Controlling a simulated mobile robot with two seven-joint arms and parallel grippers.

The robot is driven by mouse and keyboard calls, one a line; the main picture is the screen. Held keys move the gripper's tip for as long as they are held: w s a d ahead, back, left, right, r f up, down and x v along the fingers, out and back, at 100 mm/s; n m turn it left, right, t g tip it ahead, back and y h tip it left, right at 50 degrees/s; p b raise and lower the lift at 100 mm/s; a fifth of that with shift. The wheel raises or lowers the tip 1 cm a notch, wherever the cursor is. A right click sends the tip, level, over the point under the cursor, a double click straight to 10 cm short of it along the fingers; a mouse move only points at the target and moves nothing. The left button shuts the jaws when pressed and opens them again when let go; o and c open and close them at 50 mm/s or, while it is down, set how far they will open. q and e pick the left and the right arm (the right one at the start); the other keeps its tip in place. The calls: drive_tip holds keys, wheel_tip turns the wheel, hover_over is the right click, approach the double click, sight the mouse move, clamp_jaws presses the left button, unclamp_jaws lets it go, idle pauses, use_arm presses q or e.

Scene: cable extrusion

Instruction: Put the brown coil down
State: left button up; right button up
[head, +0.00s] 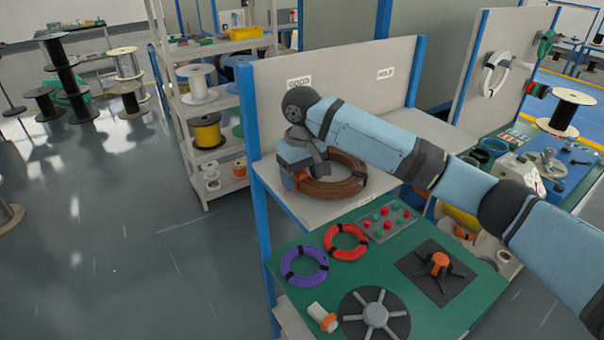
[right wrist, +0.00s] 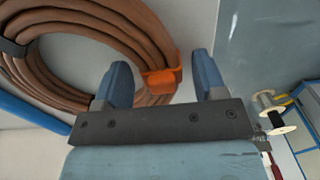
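The brown coil (head: 338,188) lies flat on the light shelf (head: 292,207) beneath the "GOOD" sign. Black ties bind it, and an orange tie (right wrist: 162,78) shows on its edge in the right wrist view. My right gripper (head: 303,177) is at the coil's left side, and part of the coil is hidden behind it. In the right wrist view my right gripper (right wrist: 160,65) has its fingers spread, with the orange-tied part of the coil (right wrist: 95,30) showing between and beyond them. Whether a finger touches the coil is unclear. My left gripper is not in view.
Below the shelf is a green bench (head: 400,272) with a purple coil (head: 304,265), a red coil (head: 346,241), a button panel (head: 384,221) and a round spoked plate (head: 375,315). A blue post (head: 257,190) stands left of the shelf. The shelf's right part is partly hidden by my arm.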

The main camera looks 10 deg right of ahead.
wheel_tip(320, 180, up, 12)
drive_tip(key=b, duration=0.1)
drive_tip(key=shift+r, duration=0.15)
idle(0.4)
